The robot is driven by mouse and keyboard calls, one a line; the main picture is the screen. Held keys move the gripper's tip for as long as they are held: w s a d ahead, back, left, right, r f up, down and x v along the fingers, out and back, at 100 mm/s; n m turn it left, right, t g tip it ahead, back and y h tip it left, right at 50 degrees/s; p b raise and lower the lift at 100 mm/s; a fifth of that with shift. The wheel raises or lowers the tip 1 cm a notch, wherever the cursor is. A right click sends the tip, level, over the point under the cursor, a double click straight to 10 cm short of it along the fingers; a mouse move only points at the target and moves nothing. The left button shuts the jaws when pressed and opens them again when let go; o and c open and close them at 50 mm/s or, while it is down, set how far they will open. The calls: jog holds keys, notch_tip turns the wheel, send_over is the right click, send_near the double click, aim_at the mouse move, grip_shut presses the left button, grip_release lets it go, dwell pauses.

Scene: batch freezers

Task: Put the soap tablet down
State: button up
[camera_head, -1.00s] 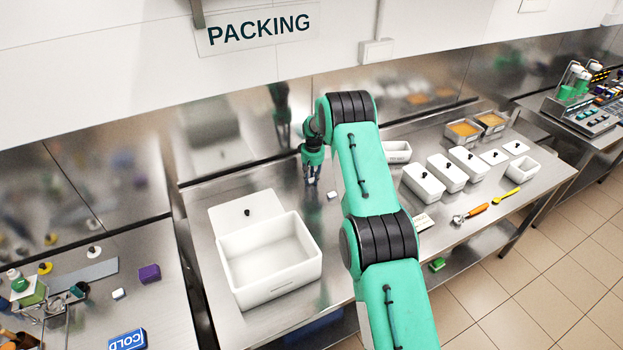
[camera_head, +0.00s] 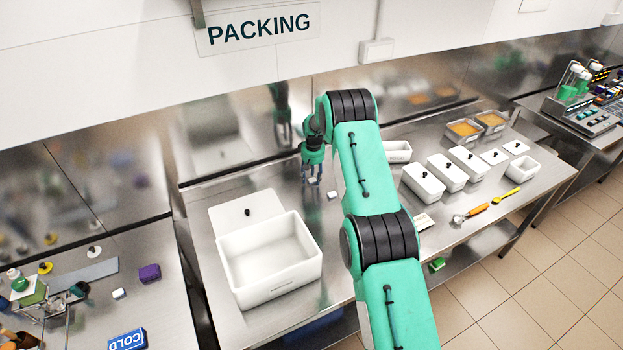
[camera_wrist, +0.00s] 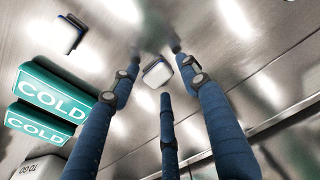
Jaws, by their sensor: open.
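The soap tablet (camera_wrist: 157,72) is a small white block. In the wrist view it lies on the steel worktop between the spread fingertips of my gripper (camera_wrist: 160,65); a gap shows on each side. In the head view my gripper (camera_head: 312,180) is low over the table near the back splashboard, open, with the small white tablet partly hidden among its fingers. A second small white block (camera_head: 332,194) lies just to the right and nearer, and it also shows in the wrist view (camera_wrist: 68,32).
An open white box (camera_head: 270,285) stands in front of my gripper, its lid (camera_head: 230,212) behind it. White lidded tubs (camera_head: 424,183) stand to the right. Green COLD blocks (camera_wrist: 52,92) lie at left in the wrist view. Bare steel surrounds the tablet.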

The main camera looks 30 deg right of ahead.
aim_at(312, 182)
notch_tip(312, 182, up, 11)
jog(key=s, duration=0.1)
jog(key=shift+r, duration=0.2)
dwell(0.5)
jog(key=shift+r, duration=0.1)
